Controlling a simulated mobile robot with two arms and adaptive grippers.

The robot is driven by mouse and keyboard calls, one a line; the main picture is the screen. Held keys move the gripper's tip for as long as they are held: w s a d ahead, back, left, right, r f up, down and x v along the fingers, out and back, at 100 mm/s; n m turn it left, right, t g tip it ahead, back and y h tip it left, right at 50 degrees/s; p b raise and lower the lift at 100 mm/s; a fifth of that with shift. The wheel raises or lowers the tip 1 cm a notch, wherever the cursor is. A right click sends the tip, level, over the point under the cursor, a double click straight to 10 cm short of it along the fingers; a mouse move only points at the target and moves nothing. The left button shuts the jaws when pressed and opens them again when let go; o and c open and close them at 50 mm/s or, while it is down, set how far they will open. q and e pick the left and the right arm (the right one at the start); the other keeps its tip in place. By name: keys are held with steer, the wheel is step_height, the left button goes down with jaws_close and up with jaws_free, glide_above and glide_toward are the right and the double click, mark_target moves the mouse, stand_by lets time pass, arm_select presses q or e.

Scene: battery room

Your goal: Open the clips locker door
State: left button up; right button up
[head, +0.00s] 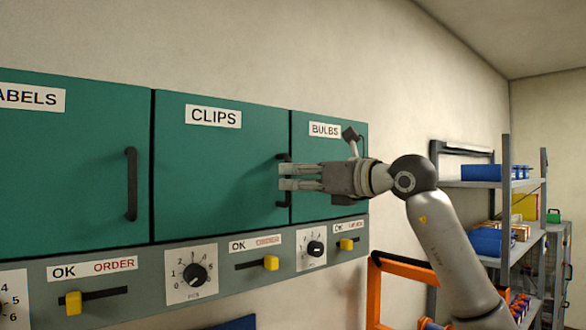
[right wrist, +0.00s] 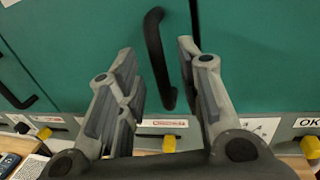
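The clips locker door (head: 205,175) is a green panel marked CLIPS, and it is shut flush with its neighbours. Its dark vertical handle (head: 283,158) is near the door's right edge and partly hidden by my right gripper. My right gripper (head: 282,177) is at the handle with its fingers apart. In the right wrist view the handle (right wrist: 158,65) shows in the gap between the two open fingers (right wrist: 158,75), with no clear contact on either side. How deep it sits between them I cannot tell. My left gripper is not in view.
The labels door (head: 70,165) on the left and the bulbs door (head: 335,170) on the right are shut. Below runs a grey panel with knobs (head: 194,274) and yellow sliders (head: 271,263). An orange frame (head: 402,268) and a shelf rack (head: 506,220) stand at the right.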

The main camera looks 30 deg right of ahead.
steer(key=shift+x, duration=0.8)
jaws_close()
